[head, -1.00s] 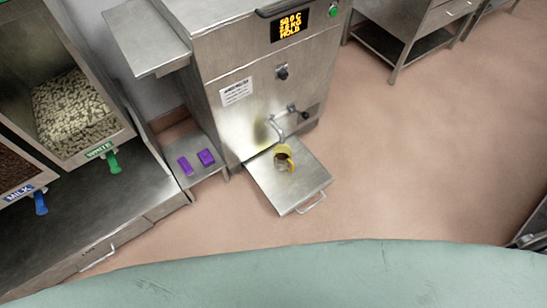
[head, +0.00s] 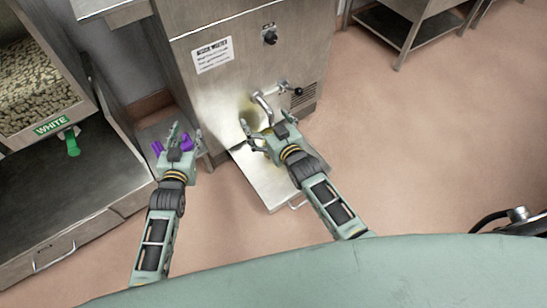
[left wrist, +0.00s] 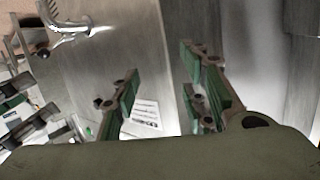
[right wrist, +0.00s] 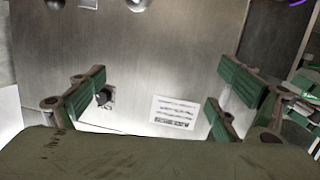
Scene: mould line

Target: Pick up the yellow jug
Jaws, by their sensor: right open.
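The yellow jug is almost wholly hidden behind my right gripper (head: 264,130) in the head view, and neither wrist view clearly shows it. The machine's fold-out shelf (head: 268,190) shows below that gripper, under the spout (head: 262,106). My right gripper is open, with its fingers wide apart in the right wrist view (right wrist: 160,95) and nothing seen between them. I cannot tell whether it touches the jug. My left gripper (head: 181,136) is open and empty, left of the shelf in the head view. Its spread fingers show in the left wrist view (left wrist: 165,95).
The steel machine (head: 225,95) with a label and knobs stands just ahead. Purple pieces (head: 187,143) lie on a low side ledge, partly behind my left gripper. A bin marked WHITE (head: 40,90) stands at the left.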

